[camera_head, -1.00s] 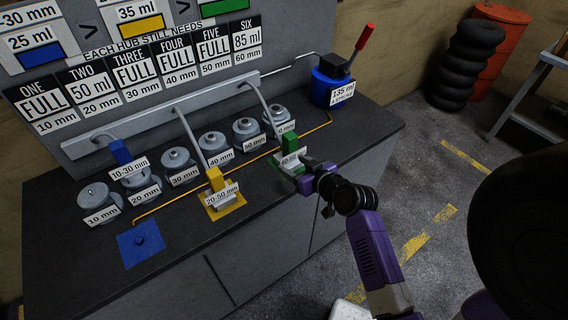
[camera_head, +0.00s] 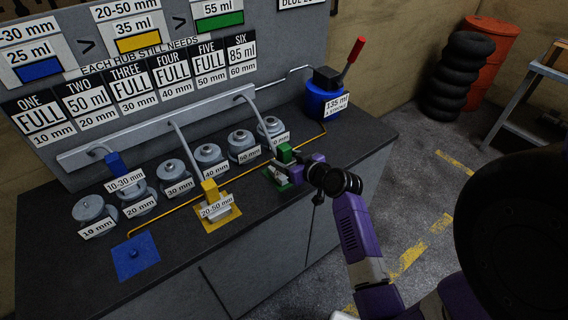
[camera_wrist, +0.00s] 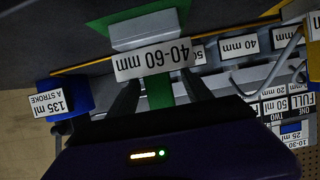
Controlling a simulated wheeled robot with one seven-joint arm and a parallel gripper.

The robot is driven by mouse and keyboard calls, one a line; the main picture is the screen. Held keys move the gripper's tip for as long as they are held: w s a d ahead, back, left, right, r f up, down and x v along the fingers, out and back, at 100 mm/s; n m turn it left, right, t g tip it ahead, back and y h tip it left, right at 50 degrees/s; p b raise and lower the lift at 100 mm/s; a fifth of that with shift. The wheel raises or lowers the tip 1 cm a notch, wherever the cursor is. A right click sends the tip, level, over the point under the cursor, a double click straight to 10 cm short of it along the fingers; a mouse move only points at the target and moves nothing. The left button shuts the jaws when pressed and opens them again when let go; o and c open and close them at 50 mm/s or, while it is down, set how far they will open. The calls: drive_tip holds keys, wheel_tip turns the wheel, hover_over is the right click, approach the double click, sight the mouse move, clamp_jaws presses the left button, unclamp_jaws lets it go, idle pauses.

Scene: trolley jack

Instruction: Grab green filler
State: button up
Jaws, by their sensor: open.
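The green filler (camera_head: 285,153) stands upright on its green mat (camera_head: 272,178) at the right part of the bench. In the wrist view its green body (camera_wrist: 158,92) and its white label "40-60 mm" (camera_wrist: 153,59) appear upside down. My gripper (camera_head: 291,172) is at the filler, coming from the right. In the wrist view the two dark fingers of my gripper (camera_wrist: 158,97) are apart, one on each side of the green body. I cannot tell whether either finger touches it. In the head view, the gripper hides part of the filler and its label.
The yellow filler (camera_head: 211,193) stands on a yellow mat to the left. The blue filler (camera_head: 115,163) is further left, near the empty blue mat (camera_head: 135,256). Several grey hubs line the back. A blue pump (camera_head: 325,95) with a red lever stands at the right end.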

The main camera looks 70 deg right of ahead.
sight(279, 155)
drive_tip(key=shift+p+x, duration=0.4)
drive_tip(key=shift+x, duration=1.85)
drive_tip(key=shift+c, duration=0.5)
clamp_jaws()
drive_tip(key=shift+d+r, duration=0.1)
